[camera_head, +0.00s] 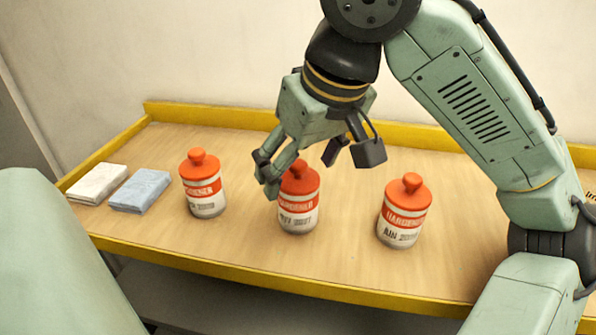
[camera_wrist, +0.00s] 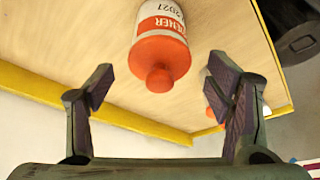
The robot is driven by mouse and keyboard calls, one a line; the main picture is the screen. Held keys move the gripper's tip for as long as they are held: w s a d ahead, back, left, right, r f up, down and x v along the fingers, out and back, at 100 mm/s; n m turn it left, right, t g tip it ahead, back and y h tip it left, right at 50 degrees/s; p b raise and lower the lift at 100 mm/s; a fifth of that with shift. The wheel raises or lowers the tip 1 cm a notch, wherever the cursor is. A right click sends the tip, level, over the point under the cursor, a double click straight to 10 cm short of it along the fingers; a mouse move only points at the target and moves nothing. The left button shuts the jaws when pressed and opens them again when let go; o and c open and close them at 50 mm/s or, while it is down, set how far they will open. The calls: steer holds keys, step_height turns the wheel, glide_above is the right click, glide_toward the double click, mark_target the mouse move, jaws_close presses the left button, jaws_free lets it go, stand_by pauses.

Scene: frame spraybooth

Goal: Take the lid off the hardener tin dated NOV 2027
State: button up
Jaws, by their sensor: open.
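Three white tins with orange-red bands and knobbed orange-red lids stand upright in a row on the bench: a left tin (camera_head: 206,202), a middle tin (camera_head: 298,216) and a right tin (camera_head: 401,232). All have their lids on. Their dates are too small to read surely in the head view. My gripper (camera_head: 318,165) is open and empty, above and close to the middle tin, one finger overlapping its lid in the picture. In the wrist view a tin (camera_wrist: 159,22) marked 2027, month not readable, with its lid (camera_wrist: 160,55), shows beyond my open fingers (camera_wrist: 163,82).
A white folded cloth (camera_head: 97,183) and a blue folded cloth (camera_head: 140,190) lie at the bench's left end. A raised yellow edge (camera_head: 230,118) runs along the back of the wooden bench (camera_head: 245,150). Bare bench lies between the tins.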

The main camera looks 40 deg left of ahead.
steer(key=shift+c, duration=0.5)
steer(key=c, duration=0.7)
steer(key=shift+c, duration=0.2)
